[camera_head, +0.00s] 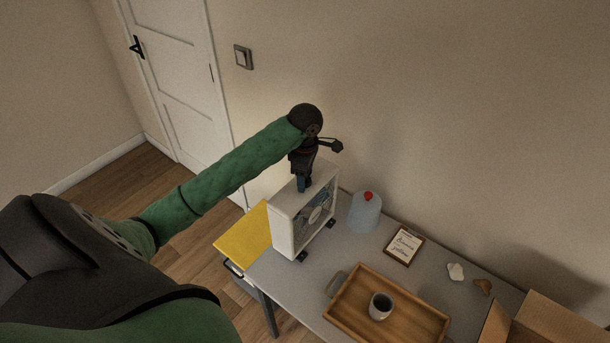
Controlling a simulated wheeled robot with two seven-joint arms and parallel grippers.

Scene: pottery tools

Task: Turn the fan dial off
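The fan (287,232) is a white box-shaped unit with a round front grille, standing upright at the left end of the grey table. My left arm comes in from the left with a green sleeve. My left gripper (303,184) points down at the top of the fan, at or just above its upper face. The gripper covers the spot where a dial could be, and I cannot make out the dial. The fingers are small and dark here, so I cannot tell whether they are open or shut. My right gripper is not in view.
On the grey table (275,279) stand a translucent jug with a red cap (365,215), a framed note (404,246), a wooden tray (413,318) with a cup (380,306), two small lumps and a cardboard box (550,322). A yellow panel (243,236) lies left of the fan.

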